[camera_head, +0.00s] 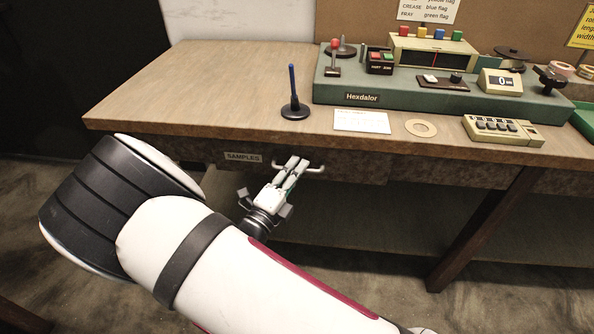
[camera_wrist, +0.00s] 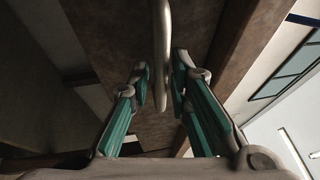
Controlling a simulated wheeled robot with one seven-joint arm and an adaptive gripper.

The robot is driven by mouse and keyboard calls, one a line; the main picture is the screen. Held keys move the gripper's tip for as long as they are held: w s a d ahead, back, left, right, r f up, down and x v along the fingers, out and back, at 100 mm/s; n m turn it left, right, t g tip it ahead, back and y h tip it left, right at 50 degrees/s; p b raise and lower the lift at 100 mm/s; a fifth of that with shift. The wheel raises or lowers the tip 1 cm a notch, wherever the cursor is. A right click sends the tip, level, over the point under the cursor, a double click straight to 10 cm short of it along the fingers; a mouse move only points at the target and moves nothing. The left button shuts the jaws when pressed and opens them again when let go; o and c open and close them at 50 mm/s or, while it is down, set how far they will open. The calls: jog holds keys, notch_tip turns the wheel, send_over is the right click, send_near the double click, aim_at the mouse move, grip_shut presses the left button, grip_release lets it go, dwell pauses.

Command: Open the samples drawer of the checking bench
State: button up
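The samples drawer (camera_head: 243,157) is in the front of the checking bench (camera_head: 190,90), under the worktop, with a "SAMPLES" label. Its front looks flush with the bench, so it appears shut. A pale bar handle (camera_head: 316,170) stands out from the front, partly hidden behind my gripper. My gripper (camera_head: 293,167) is at the handle, in front of the drawer. In the wrist view the handle bar (camera_wrist: 161,40) passes between the two fingers of my gripper (camera_wrist: 161,87). A narrow gap shows on the left of the bar; the right finger is very close, and I cannot tell if it touches.
A bench leg (camera_head: 480,230) stands right of the drawer.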

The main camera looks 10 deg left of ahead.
jog(key=shift+w+d, duration=0.15)
jog(key=shift+w, duration=0.15)
grip_shut()
jog(key=s+p, duration=0.9)
jog(key=s, duration=1.7)
jog(key=shift+a, duration=0.45)
jog(key=shift+s, duration=0.1)
grip_release()
